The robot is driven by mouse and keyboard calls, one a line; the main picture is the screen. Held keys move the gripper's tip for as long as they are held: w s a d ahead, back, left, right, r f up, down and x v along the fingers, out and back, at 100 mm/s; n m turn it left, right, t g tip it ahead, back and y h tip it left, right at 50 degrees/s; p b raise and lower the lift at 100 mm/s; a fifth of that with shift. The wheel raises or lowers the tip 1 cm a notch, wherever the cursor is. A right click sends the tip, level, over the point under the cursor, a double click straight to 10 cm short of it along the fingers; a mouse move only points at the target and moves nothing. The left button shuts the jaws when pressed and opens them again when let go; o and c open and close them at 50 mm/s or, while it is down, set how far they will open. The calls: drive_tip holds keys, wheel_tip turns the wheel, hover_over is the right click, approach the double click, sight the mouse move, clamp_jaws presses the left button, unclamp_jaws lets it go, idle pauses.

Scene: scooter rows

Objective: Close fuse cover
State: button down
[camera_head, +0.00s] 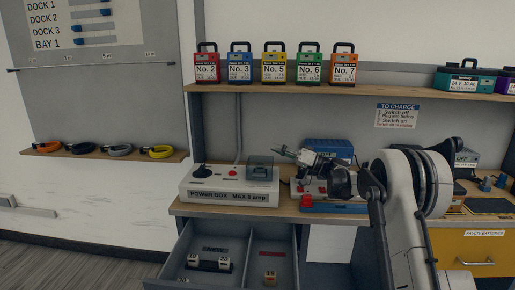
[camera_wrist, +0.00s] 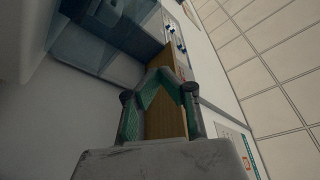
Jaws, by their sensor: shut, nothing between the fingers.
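The power box (camera_head: 230,196) is a white box on the bench, labelled "POWER BOX MAX 8 amp". The fuse cover (camera_head: 260,168) is a smoky see-through cover at the right of its top. It looks raised, but I cannot tell its exact angle. My gripper (camera_head: 277,150) is just right of and above the cover, pointing left; I cannot tell whether it touches. In the wrist view my gripper (camera_wrist: 163,76) has its green-padded fingers meeting at the tips, with nothing between them. A see-through bluish part, probably the cover (camera_wrist: 115,30), fills the upper left there.
An open drawer (camera_head: 297,262) below the box holds small fuse blocks (camera_head: 208,262). A black switch (camera_head: 202,171) and red button (camera_head: 234,172) are on the box's left. A shelf (camera_head: 390,90) with several coloured batteries is above. Blue-and-red equipment (camera_head: 330,205) stands right under my arm.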

drive_tip(key=shift+s+f, duration=0.55)
drive_tip(key=shift+s, duration=0.35)
drive_tip(key=s+d, duration=0.4)
drive_tip(key=d, duration=0.8)
drive_tip(key=s+a+r+m+h+p, duration=0.1)
drive_tip(key=s+a+r+h, duration=0.25)
drive_tip(key=s, duration=0.25)
drive_tip(key=s+a+r+m+h+p, duration=0.1)
drive_tip(key=s+a+r+m+h, duration=0.2)
drive_tip(key=s, duration=0.4)
drive_tip(key=s+a+r+h+p, duration=0.1)
drive_tip(key=s+a+h, duration=0.25)
drive_tip(key=s, duration=0.25)
drive_tip(key=s+d+f+h+p, duration=0.1)
drive_tip(key=s+d+f+h, duration=0.1)
drive_tip(key=s, duration=0.8)
drive_tip(key=s+d+f+m+h+p, duration=0.1)
drive_tip(key=s+d+f+h+p, duration=0.1)
drive_tip(key=s, duration=0.8)
drive_tip(key=s+d+f+m+h+p, duration=0.1)
drive_tip(key=s+d+h, duration=0.3)
drive_tip(key=s, duration=0.6)
drive_tip(key=shift+s+d+f+t+h, duration=0.15)
drive_tip(key=shift+s+f+t+h, duration=0.35)
drive_tip(key=shift+h, duration=0.4)
